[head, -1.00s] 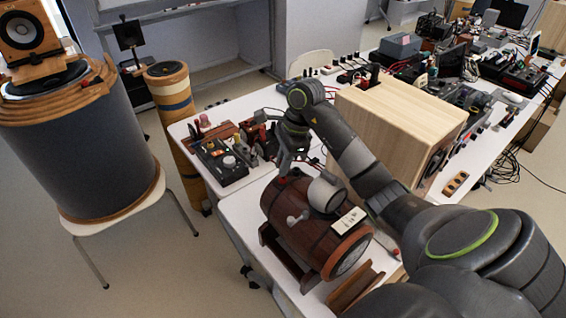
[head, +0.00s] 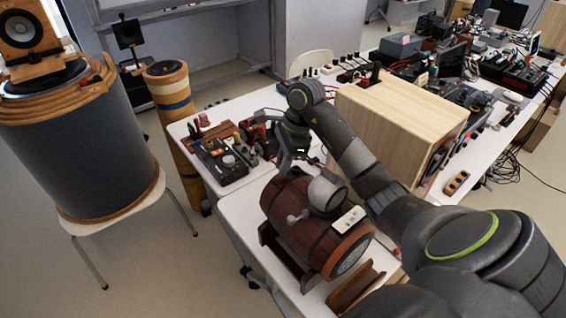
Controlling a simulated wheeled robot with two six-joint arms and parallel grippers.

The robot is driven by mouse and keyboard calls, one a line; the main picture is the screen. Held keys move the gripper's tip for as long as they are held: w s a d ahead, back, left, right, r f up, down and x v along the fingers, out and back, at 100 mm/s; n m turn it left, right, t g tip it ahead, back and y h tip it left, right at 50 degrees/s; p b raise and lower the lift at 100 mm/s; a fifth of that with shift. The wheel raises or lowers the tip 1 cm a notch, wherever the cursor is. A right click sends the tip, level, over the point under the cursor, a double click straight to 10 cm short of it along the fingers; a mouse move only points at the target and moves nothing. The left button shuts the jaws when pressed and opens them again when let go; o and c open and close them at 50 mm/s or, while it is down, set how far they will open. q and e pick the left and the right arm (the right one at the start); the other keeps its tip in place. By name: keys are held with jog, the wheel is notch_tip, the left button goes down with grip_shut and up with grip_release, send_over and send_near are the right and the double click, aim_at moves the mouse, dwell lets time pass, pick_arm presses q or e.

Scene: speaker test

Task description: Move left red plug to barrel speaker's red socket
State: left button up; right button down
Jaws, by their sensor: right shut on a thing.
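The barrel speaker (head: 306,225), dark brown wood with a lighter rim at its front end, lies on its side in a wooden cradle on the near white table. My right gripper (head: 284,172) points down at the barrel's upper back edge. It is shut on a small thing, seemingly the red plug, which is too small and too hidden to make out. I cannot tell whether it touches the barrel. The red socket cannot be made out. My left gripper is not in view.
A black device with knobs (head: 221,162) stands behind the barrel on the far white table (head: 192,146). A pale wooden speaker box (head: 400,112) stands to the right, beside my right arm. A large grey cylinder speaker (head: 80,150) is on a chair at left.

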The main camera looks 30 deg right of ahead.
jog(key=shift+f+b, duration=0.55)
jog(key=shift+f, duration=0.05)
jog(key=c, duration=1.3)
grip_release()
jog(key=shift+r, duration=0.1)
jog(key=shift+r+p, duration=3.8)
jog(key=shift+p, duration=0.1)
jog(key=shift+f, duration=0.1)
